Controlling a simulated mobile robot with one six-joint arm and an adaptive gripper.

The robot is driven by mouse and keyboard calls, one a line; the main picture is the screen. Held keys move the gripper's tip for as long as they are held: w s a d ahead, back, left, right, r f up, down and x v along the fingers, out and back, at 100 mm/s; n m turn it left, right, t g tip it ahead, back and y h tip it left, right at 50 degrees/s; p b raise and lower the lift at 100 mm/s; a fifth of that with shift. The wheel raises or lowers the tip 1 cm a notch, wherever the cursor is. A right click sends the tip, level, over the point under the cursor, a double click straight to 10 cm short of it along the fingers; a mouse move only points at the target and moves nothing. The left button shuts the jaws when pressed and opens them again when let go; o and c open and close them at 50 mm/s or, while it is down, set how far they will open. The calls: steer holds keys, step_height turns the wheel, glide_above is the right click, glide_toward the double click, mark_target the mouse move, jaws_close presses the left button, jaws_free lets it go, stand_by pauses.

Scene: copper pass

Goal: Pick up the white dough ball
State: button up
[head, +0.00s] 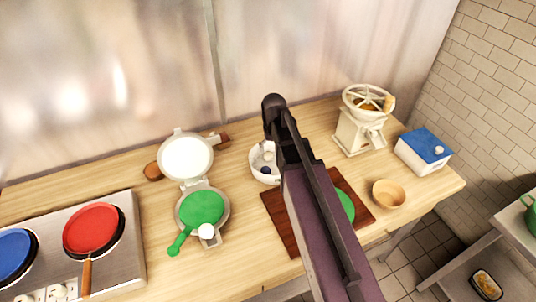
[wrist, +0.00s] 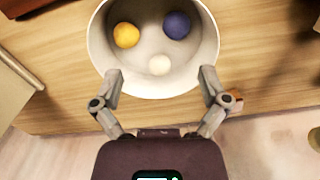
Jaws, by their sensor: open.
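The white dough ball (wrist: 159,65) lies in a white round bowl (wrist: 98,45), on the side nearer my gripper in the wrist view. An orange-yellow ball (wrist: 127,35) and a dark blue ball (wrist: 177,25) lie farther in. My gripper (wrist: 160,73) is open and empty, with its fingertips on the left and right near the bowl's near rim. The white ball is between and slightly beyond the fingertips in the picture; I cannot tell the height gap. In the head view the bowl (head: 262,180) is partly hidden by my arm.
A waffle-iron-like press (head: 186,157) stands open left of the bowl, with a green paddle (head: 202,208) and a white round thing (head: 206,231). A dark red board (head: 281,222) lies right of it. A grinder (head: 358,135), blue-topped box (head: 425,147) and wooden bowl (head: 388,195) stand farther right.

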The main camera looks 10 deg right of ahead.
steer(key=w+r, duration=0.1)
steer(key=w, duration=0.7)
steer(key=shift+w+a+r+p, duration=0.15)
steer(key=shift+w+p, duration=0.1)
steer(key=shift+p, duration=0.2)
steer(key=b, duration=0.9)
glide_above(269, 158)
steer(key=f, duration=0.8)
steer(key=shift+a+f, duration=0.3)
steer(key=shift+f, duration=0.1)
steer(key=f+b, duration=0.3)
steer(key=shift+d+f, duration=0.15)
steer(key=shift+d, duration=0.1)
steer(key=shift+f+b, duration=0.85)
steer(key=shift+b, duration=0.1)
steer(key=shift+c, duration=0.2)
